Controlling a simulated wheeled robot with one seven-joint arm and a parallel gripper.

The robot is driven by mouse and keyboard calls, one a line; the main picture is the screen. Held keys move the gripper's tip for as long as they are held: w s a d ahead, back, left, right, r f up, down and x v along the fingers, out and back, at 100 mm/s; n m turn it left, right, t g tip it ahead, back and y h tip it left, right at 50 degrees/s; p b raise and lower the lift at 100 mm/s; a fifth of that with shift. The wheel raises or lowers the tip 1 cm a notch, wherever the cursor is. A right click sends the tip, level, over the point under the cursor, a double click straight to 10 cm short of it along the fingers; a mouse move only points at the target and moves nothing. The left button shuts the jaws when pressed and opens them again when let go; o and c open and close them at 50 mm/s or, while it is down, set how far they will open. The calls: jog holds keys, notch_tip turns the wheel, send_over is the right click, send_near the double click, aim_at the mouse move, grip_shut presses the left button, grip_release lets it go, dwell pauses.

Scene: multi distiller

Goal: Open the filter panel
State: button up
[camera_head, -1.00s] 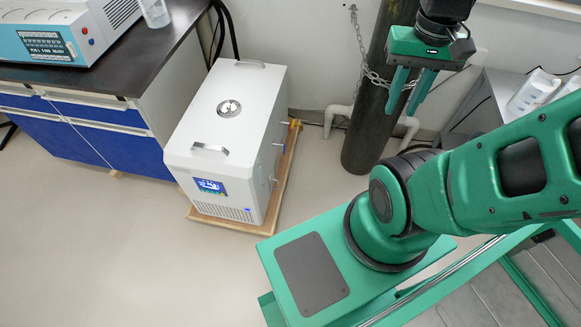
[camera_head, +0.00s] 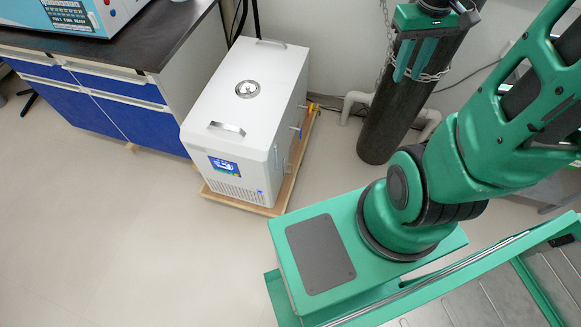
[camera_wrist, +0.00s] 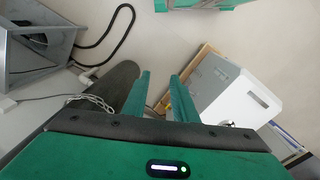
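A white box-shaped unit (camera_head: 245,110) stands on a low wooden base on the floor, with a round metal cap and handles on top. Its front has a small blue screen and a vented grille panel (camera_head: 236,189) low down; I cannot tell for sure that this is the filter panel. The unit also shows in the wrist view (camera_wrist: 235,92), right of the fingers. My gripper (camera_head: 410,77) is raised at the upper right, well apart from the unit, in front of a dark cylinder. In the wrist view its fingers (camera_wrist: 158,95) are apart with nothing between them.
A dark-topped bench (camera_head: 130,45) with blue drawers stands left of the unit and bears a teal-and-white instrument (camera_head: 85,12). A dark gas cylinder (camera_head: 385,125) with a chain stands at the right. Open floor (camera_head: 110,230) lies in front of the unit.

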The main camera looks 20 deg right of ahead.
jog(key=w+a+f+n+y, duration=0.1)
jog(key=w+f+n, duration=0.4)
jog(key=w+f, duration=0.65)
jog(key=w+a+f+n, duration=0.2)
jog(key=w+f+n, duration=0.2)
jog(key=w+f, duration=0.75)
jog(key=a+f+n+y, duration=0.1)
jog(key=a+f, duration=0.4)
jog(key=f, duration=1)
jog(key=s+a+f+n+t+y, duration=0.1)
jog(key=a+f+n, duration=0.2)
jog(key=f, duration=1.2)
jog(key=s+a+f+n+t+y, duration=0.1)
jog(key=a+f+n, duration=0.1)
jog(key=a+f, duration=0.7)
jog(key=shift+s+a+f+y, duration=0.1)
jog(key=shift+f+y, duration=0.1)
jog(key=shift+f, duration=1.35)
jog(key=shift+s+a+f+y, duration=0.1)
jog(key=shift+f+y, duration=0.1)
jog(key=shift+f, duration=1.35)
jog(key=shift+c, duration=0.4)
grip_shut()
